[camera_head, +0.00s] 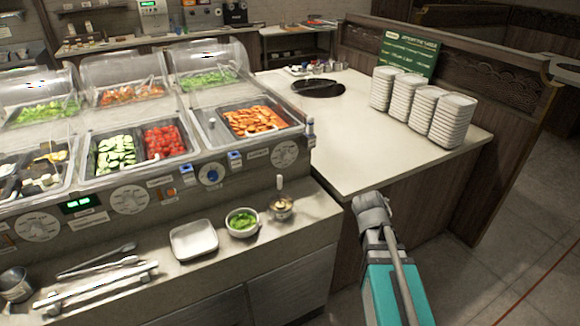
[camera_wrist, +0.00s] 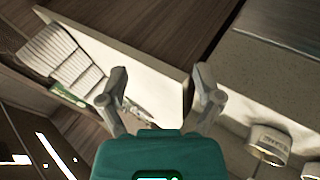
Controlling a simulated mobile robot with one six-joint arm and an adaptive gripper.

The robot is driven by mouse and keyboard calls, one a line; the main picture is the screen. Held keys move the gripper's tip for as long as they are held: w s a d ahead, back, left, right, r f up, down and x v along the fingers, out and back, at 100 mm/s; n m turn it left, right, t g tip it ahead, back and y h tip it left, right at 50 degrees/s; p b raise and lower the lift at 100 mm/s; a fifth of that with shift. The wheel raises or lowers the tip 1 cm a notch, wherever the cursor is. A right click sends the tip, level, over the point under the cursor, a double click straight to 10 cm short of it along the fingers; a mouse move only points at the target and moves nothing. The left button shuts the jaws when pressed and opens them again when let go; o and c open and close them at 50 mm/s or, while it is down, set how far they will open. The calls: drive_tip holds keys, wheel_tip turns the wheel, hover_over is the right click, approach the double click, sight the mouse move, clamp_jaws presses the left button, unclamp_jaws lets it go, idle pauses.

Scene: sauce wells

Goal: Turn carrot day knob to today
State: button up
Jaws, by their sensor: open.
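The carrot well (camera_head: 255,121) is at the right end of the salad bar, holding orange carrot pieces. Below it on the front panel is a round white dial (camera_head: 285,154) with markings too small to read. A blue knob (camera_head: 212,174) sits left of that dial. My gripper (camera_head: 372,204) is to the right of the panel, in front of the side counter's wooden front, apart from the dial. In the wrist view my gripper (camera_wrist: 160,82) has its two fingers spread with nothing between them. The dial cannot be made out there.
White plate stacks (camera_head: 424,105) and a green sign (camera_head: 408,55) stand on the side counter (camera_head: 350,145). A white dish (camera_head: 194,239), a bowl of greens (camera_head: 242,222) and a small jar (camera_head: 281,207) sit on the ledge below the panel. Floor at right is clear.

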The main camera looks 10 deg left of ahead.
drive_tip(key=w+a+r+n+t+b, duration=0.2)
drive_tip(key=w+n+t+b, duration=0.1)
drive_tip(key=w+n+t, duration=0.4)
drive_tip(key=n+t+y+b, duration=0.2)
drive_tip(key=n+y+b, duration=0.9)
drive_tip(key=n, duration=1.5)
approach(288, 158)
drive_tip(key=s+d+y+p, duration=0.2)
drive_tip(key=s+d+p, duration=0.1)
drive_tip(key=shift+d+f, duration=0.1)
drive_tip(key=shift+f, duration=0.25)
drive_tip(key=x, duration=1.3)
drive_tip(key=shift+w+a, duration=0.2)
drive_tip(key=shift+a, duration=0.2)
